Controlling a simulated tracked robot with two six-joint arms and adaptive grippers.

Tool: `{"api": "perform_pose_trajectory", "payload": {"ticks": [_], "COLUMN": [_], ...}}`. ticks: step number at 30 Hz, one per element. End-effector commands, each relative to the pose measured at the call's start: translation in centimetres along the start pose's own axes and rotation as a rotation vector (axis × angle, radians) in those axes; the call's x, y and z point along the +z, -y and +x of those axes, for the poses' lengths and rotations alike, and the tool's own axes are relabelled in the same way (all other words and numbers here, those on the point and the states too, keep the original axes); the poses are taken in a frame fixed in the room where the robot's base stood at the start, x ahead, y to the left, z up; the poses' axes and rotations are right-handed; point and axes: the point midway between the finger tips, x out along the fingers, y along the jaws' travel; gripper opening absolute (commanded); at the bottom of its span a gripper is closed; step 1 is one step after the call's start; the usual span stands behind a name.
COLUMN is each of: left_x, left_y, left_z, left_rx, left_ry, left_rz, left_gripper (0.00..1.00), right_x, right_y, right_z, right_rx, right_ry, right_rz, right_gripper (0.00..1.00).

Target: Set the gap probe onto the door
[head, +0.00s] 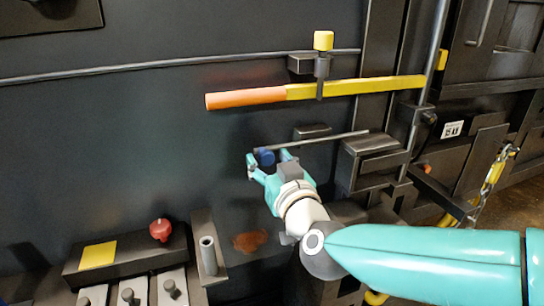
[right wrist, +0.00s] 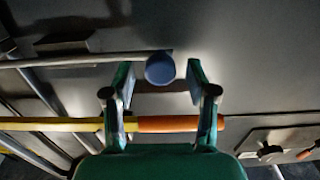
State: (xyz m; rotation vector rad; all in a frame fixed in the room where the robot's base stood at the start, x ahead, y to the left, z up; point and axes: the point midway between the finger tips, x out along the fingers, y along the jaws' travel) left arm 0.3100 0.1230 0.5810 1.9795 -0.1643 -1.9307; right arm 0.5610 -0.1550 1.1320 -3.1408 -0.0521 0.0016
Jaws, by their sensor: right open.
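My right gripper (head: 268,158) is open in front of the dark door (head: 130,130). Its two fingers stand on either side of a blue round knob (head: 265,157), apart from it as far as I can see. The right wrist view also shows the knob (right wrist: 160,68) between the fingertips. The knob is at the free end of a thin grey rod (head: 320,138) that runs right to a dark block. A short grey tube (head: 208,255) stands upright in a dark holder at the lower left. I cannot tell which thing is the gap probe. My left gripper is out of view.
A yellow bar with an orange grip (head: 245,98) crosses the door above my gripper. A control box with a red button (head: 160,230), a yellow label and several knobs is at lower left. A yellow chain (head: 494,172) hangs at right. The door's left middle is clear.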

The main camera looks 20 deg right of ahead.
Motion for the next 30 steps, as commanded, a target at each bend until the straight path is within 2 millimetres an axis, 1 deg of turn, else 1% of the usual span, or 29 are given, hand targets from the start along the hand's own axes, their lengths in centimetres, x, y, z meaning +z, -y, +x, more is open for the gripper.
{"api": "perform_pose_trajectory", "payload": {"ticks": [1, 3, 6, 15, 17, 18, 25, 26, 30], "left_x": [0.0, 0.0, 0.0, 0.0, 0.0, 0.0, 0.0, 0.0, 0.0], "left_y": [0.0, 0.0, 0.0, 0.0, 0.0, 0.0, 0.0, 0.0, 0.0], "left_z": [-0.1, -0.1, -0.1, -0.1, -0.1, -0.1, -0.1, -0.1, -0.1], "left_rx": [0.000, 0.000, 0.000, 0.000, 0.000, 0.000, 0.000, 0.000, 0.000], "left_ry": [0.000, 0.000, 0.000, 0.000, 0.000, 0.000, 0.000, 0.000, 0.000], "left_rz": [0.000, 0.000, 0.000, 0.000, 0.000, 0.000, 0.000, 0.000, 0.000], "left_gripper": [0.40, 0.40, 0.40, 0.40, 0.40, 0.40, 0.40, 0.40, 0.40], "right_x": [0.0, 0.0, 0.0, 0.0, 0.0, 0.0, 0.0, 0.0, 0.0], "right_y": [0.0, 0.1, 0.0, 0.1, 0.1, 0.1, 0.1, 0.1, 0.1], "right_z": [0.7, 1.3, 1.8, 1.9, 1.9, 1.9, 1.9, 1.9, 1.9], "right_rx": [0.000, -0.001, -0.001, -0.002, -0.002, -0.002, -0.002, -0.002, -0.002], "right_ry": [0.001, 0.001, 0.000, 0.000, 0.000, 0.000, 0.000, 0.000, 0.000], "right_rz": [0.000, -0.001, -0.001, 0.000, 0.000, 0.000, 0.000, 0.000, 0.000], "right_gripper": [0.57, 0.57, 0.57, 0.57, 0.47, 0.41, 0.02, 0.00, 0.00]}}
